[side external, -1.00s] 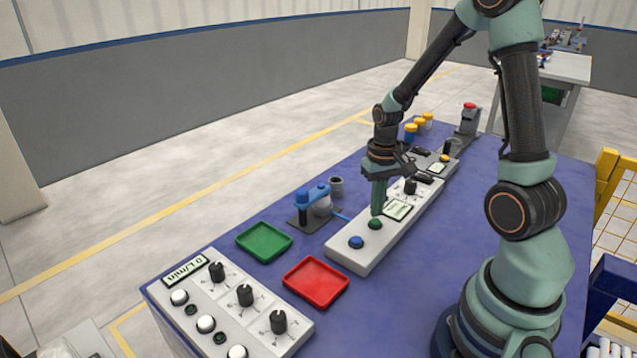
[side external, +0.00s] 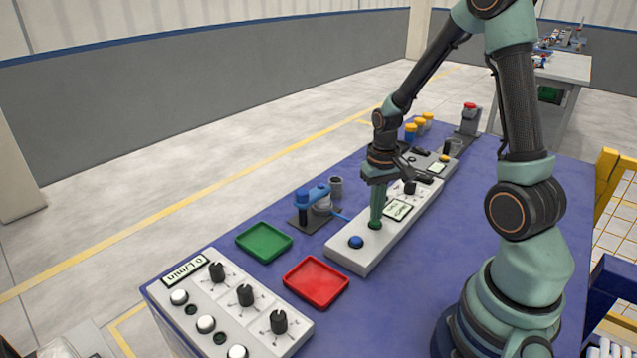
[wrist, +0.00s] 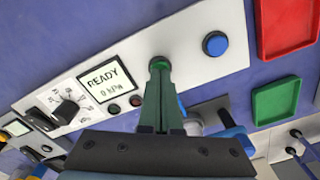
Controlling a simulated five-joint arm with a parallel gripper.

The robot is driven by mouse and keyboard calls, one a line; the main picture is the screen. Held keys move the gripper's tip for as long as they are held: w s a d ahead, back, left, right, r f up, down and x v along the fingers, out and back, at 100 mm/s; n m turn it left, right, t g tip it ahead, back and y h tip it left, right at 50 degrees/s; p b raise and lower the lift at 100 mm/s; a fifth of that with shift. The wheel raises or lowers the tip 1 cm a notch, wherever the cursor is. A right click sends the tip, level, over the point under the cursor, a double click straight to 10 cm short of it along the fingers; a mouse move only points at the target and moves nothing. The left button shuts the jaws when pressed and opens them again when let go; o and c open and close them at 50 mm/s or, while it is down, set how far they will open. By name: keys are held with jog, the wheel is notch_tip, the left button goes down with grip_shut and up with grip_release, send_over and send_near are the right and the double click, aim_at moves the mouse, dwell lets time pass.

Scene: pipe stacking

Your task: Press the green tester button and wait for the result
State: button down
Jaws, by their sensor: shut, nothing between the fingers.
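The tester is a long white panel (side external: 352,263) on the blue table. Its green button (side external: 374,227) lies beside a blue button (side external: 356,242), which also shows in the wrist view (wrist: 215,44). My gripper (side external: 376,220) is shut and empty, pointing down with its tips at the green button, touching it or nearly so. In the wrist view my fingertips (wrist: 159,64) cover most of the green button. I cannot tell whether it is pressed in. The tester display (wrist: 105,82) reads "READY" and "0 kPa". Two small lamps beside the display look dark.
A green tray (side external: 264,241) and a red tray (side external: 316,282) lie near the tester. A blue clamp fixture (side external: 312,205) stands close behind it. A flow panel (side external: 230,310) with knobs sits at the front left. Yellow-capped parts (side external: 420,124) stand at the far end.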

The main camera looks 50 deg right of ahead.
jog(key=shift+f, duration=0.55)
dwell(0.4)
jog(key=shift+r, duration=3.5)
jog(key=s+a+r+n+t, duration=0.2)
jog(key=a+r+n+t, duration=0.3)
jog(key=a+r, duration=0.8)
jog(key=shift+s+a+r+n+t, duration=0.3)
jog(key=shift+a+n, duration=0.2)
jog(key=shift+a, duration=0.5)
